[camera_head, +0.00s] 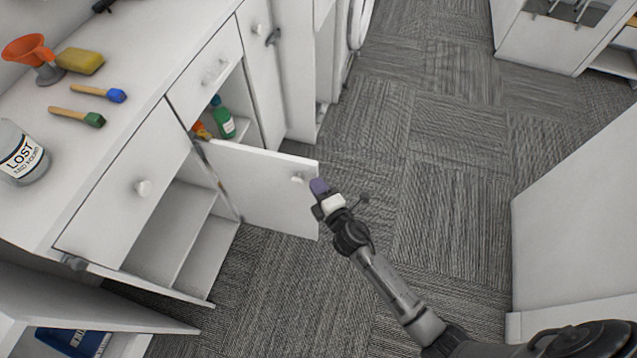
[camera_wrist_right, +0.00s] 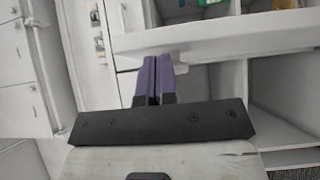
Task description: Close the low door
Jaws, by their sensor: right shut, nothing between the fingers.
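The low door (camera_head: 262,190) is a white panel standing open, swung out from the cabinet front over the carpet. Its round white knob (camera_head: 297,179) is near its free edge. My right gripper (camera_head: 319,188) has purple fingertips and is beside that free edge, close to the knob; I cannot tell whether it touches the door. In the right wrist view the fingers (camera_wrist_right: 153,80) are shut and empty, just in front of a white panel edge (camera_wrist_right: 225,38) that seems to be the door. My left gripper is not in view.
The open cabinet holds a green bottle (camera_head: 222,118). The counter (camera_head: 130,45) bears a jar (camera_head: 22,155), a yellow sponge (camera_head: 80,61), brushes and an orange funnel-like item (camera_head: 29,50). Another open panel (camera_head: 85,295) is at lower left. The carpet (camera_head: 440,150) is clear; a white unit (camera_head: 575,220) stands right.

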